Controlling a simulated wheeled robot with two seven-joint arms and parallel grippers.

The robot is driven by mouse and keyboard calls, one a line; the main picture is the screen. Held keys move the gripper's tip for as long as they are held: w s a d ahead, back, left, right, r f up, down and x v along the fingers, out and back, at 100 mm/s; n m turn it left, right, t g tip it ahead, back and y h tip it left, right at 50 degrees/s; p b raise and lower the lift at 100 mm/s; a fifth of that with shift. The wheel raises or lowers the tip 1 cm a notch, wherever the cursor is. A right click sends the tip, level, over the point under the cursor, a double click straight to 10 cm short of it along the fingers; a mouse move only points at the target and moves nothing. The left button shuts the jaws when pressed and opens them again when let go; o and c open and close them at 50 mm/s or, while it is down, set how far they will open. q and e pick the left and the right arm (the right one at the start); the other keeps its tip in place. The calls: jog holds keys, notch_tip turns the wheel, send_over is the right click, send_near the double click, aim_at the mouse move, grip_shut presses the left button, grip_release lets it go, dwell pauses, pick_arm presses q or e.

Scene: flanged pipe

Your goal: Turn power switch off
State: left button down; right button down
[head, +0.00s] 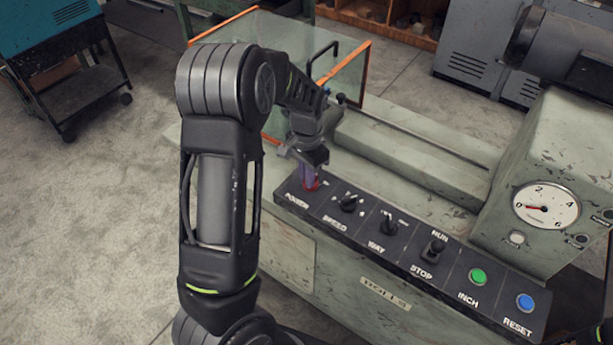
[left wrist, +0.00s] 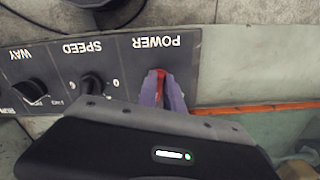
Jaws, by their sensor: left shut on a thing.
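The power switch (head: 310,183) is a red knob at the left end of the dark control panel (head: 455,283), above the label POWER. My left gripper (head: 308,172) comes down on it from above, its purple-grey fingers shut on the red knob. In the left wrist view the red power switch (left wrist: 160,84) shows between the two fingers (left wrist: 162,92), with the label POWER upside down beside it. The fingers and gripper body hide part of the knob, so its exact setting cannot be read. My right gripper is not seen in these frames.
Beside the power switch stand the speed knob (head: 348,203), the way knob (head: 389,223) and the run/stop switch (head: 434,248). Farther right are the green inch button (head: 478,277) and the blue reset button (head: 525,302). An orange-edged clear guard (head: 343,82) stands behind my gripper.

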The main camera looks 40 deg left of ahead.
pick_arm(q)
jog(key=n, duration=0.6)
jog(key=shift+d, duration=0.3)
jog(key=n, duration=0.6)
jog(key=shift+w+d+r, duration=0.1)
jog(key=shift+w+d, duration=0.15)
jog(key=c, duration=1.5)
grip_release()
notch_tip(320, 180, up, 8)
jog(key=shift+f+b, duration=0.15)
jog(key=shift+b, duration=0.25)
jog(key=shift+s, duration=0.15)
